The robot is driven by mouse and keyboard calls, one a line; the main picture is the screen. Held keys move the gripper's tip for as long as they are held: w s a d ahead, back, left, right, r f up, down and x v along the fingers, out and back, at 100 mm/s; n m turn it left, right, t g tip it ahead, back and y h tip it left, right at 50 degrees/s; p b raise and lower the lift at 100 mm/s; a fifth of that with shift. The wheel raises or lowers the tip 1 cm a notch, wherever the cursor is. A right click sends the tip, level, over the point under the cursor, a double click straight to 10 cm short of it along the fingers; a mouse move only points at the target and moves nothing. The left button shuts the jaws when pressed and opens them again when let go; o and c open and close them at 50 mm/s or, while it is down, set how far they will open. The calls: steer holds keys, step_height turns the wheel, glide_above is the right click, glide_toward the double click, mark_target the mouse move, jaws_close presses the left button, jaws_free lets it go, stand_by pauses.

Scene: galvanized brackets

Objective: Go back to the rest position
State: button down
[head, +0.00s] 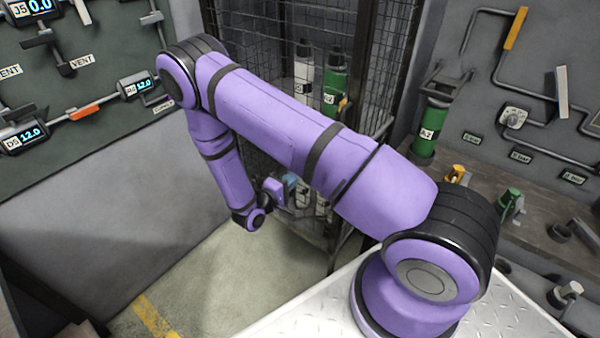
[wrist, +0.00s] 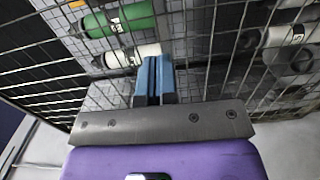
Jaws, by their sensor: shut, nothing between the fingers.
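My gripper (wrist: 155,62) shows in the wrist view with its two blue fingers together and nothing between them. It points at a wire mesh cage, and I cannot tell whether it touches the mesh. In the head view my purple arm reaches out to the left and bends down. My gripper (head: 290,180) is small there, in front of the cage, and partly hidden by the arm.
The wire cage (head: 385,60) holds green and white cylinders, including a green one (head: 335,80). Panels with pipes and gauges (head: 137,88) stand at left and right. A green cylinder (head: 430,130) is mounted on the right. Open floor (head: 215,280) lies below the arm.

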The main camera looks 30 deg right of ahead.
steer(key=shift+v, duration=0.85)
steer(key=shift+r, duration=0.1)
steer(key=s+d+r+m+g+y, duration=0.1)
steer(key=s+r+m+g+y, duration=0.25)
steer(key=r, duration=1.05)
steer(key=s+d+r+m+g+y, duration=0.1)
steer(key=s+r+m+g+y, duration=0.3)
steer(key=r, duration=0.9)
steer(key=s+a+r+n+t+y, duration=0.2)
steer(key=s+r+t+y, duration=0.2)
steer(key=s+r, duration=0.5)
steer(key=s+a+r+n+t+y, duration=0.2)
steer(key=s+r+y, duration=0.3)
steer(key=s+r, duration=0.4)
steer(key=shift+s+a+r+t+y, duration=0.25)
steer(key=shift+a+r+t+y, duration=0.1)
steer(key=shift+a+r+t, duration=0.35)
steer(key=shift+d, duration=0.2)
